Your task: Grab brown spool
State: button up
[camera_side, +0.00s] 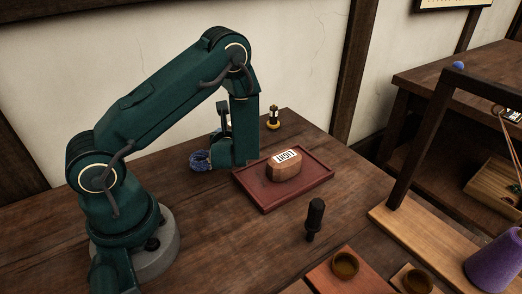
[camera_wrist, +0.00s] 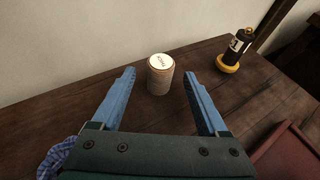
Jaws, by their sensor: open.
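In the wrist view a tan-brown, spool-like cylinder (camera_wrist: 159,82) stands upright on the wooden table, with a pale, lettered top. My gripper (camera_wrist: 160,75) is open, its two blue fingers apart and pointing toward the spool. The spool appears between the fingertips in the picture, slightly beyond them, with gaps on both sides; contact does not show. In the side view my arm hides most of the spool and the fingers.
A dark red tray (camera_side: 273,205) carries a brown labelled block (camera_side: 284,166). A blue coil (camera_side: 200,160) lies left of my gripper. A black-and-yellow bottle (camera_wrist: 239,45) stands right of the spool. A black-handled tool (camera_side: 315,217) stands nearer the front.

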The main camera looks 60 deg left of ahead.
jog(key=shift+x, duration=1.45)
grip_shut()
jog(key=shift+r, duration=0.1)
